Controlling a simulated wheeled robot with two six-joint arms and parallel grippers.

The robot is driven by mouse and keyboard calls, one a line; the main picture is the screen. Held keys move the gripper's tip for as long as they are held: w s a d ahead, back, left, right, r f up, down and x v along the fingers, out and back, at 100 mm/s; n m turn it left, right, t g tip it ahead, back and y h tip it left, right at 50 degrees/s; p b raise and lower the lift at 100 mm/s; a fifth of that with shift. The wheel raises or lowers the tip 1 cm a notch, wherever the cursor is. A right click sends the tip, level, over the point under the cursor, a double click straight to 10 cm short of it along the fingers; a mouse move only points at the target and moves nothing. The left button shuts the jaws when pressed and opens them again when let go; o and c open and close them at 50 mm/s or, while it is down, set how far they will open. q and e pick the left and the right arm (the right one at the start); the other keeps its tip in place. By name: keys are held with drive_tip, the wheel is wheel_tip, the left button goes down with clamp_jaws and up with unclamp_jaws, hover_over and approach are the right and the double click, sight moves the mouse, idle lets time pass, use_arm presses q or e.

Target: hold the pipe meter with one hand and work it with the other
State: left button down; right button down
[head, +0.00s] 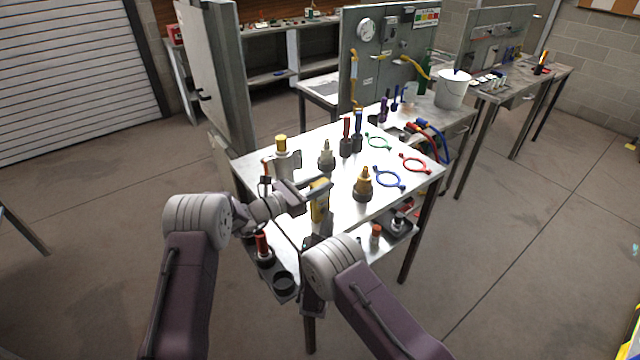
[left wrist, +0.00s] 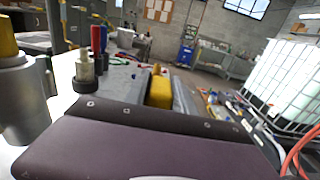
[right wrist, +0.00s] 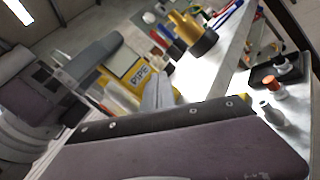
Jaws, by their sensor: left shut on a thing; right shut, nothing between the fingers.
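The yellow pipe meter (head: 318,210) is upright above the front edge of the metal table (head: 345,219). My left gripper (head: 318,187) is shut on it near its top; the left wrist view shows the yellow body (left wrist: 160,91) between the grey fingers. The right wrist view shows the meter's front (right wrist: 139,76), tilted in the picture, with a pale screen and the word PIPE. My right gripper (right wrist: 157,92) is shut and empty, its fingertips close in front of the meter. Whether they touch it I cannot tell. In the head view my right wrist partly hides the meter's lower end.
On the table stand a brass-topped fitting (head: 363,184), a pale-topped fitting (head: 326,156) and a yellow-capped cylinder (head: 282,158). A white bucket (head: 452,90) stands farther back.

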idle(0.3)
drive_tip(key=shift+s+d, duration=0.3)
drive_tip(key=shift+s, duration=0.1)
drive_tip(key=s+d, duration=0.3)
drive_tip(key=s, duration=0.2)
drive_tip(key=shift+d, duration=0.25)
use_arm(q)
drive_tip(key=c, duration=1)
unclamp_jaws()
drive_tip(key=shift+o, duration=0.2)
